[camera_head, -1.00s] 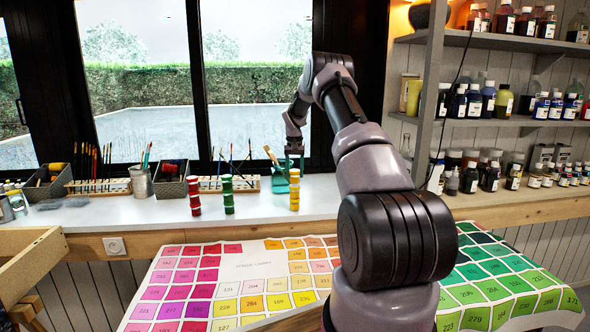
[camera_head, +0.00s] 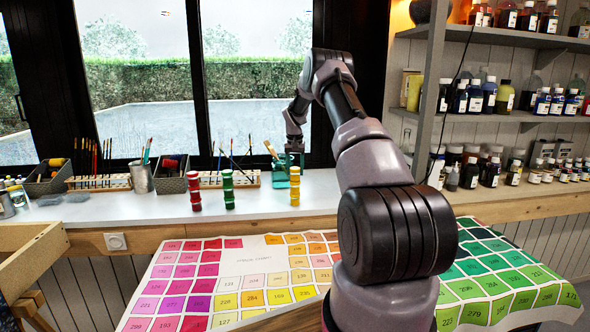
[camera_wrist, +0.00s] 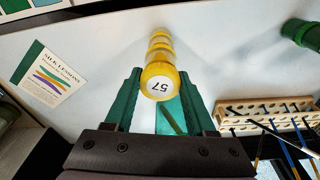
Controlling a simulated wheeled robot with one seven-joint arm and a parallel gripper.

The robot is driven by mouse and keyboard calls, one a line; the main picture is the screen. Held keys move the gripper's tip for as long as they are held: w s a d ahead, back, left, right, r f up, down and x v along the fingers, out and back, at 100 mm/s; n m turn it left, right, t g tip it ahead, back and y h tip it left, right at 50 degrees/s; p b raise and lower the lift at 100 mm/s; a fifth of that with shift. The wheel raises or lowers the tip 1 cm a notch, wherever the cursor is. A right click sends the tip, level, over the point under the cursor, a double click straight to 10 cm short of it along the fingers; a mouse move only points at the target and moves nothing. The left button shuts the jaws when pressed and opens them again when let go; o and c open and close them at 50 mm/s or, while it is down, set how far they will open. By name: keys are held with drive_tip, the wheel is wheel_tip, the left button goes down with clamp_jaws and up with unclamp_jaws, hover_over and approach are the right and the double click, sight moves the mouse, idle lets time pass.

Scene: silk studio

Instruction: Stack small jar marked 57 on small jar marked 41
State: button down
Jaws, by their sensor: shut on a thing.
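A yellow small jar marked 57 (camera_wrist: 158,86) sits between the green fingers of my gripper (camera_wrist: 160,98) in the wrist view, its numbered top facing the camera. My gripper is shut on it. More yellow jars (camera_wrist: 160,45) line up beyond it in a column. In the head view my gripper (camera_head: 294,152) is directly above the yellow column (camera_head: 294,188) on the white counter. No 41 mark is readable, so I cannot tell which yellow jar bears it. I cannot tell if jar 57 touches the jar below.
A red stack (camera_head: 194,190) and a green stack (camera_head: 228,190) stand to the left on the counter (camera_head: 130,210). A teal glass (camera_head: 281,176) with a brush stands close behind the yellow column. A wooden brush rack (camera_wrist: 262,112) and a printed card (camera_wrist: 48,76) flank it.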

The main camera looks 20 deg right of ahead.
sight(294, 169)
drive_tip(key=shift+c, duration=0.8)
unclamp_jaws()
wheel_tip(294, 169, up, 11)
drive_tip(key=s, duration=0.1)
drive_tip(key=s+a+r+n+t, duration=0.1)
drive_tip(key=s+a+r, duration=0.6)
drive_tip(key=s+r, duration=0.35)
drive_tip(key=s+a+r+t, duration=0.2)
drive_tip(key=s+a+r, duration=0.5)
drive_tip(key=s+r, duration=0.3)
drive_tip(key=s+a+t+y, duration=0.1)
drive_tip(key=s+a, duration=0.3)
drive_tip(key=s, duration=1)
drive_tip(key=s+a+t+y, duration=0.1)
drive_tip(key=s+a, duration=0.3)
drive_tip(key=s, duration=0.9)
drive_tip(key=shift+s+f+t+y, duration=0.15)
drive_tip(key=shift+s+t+y, duration=0.2)
drive_tip(key=shift+t, duration=0.15)
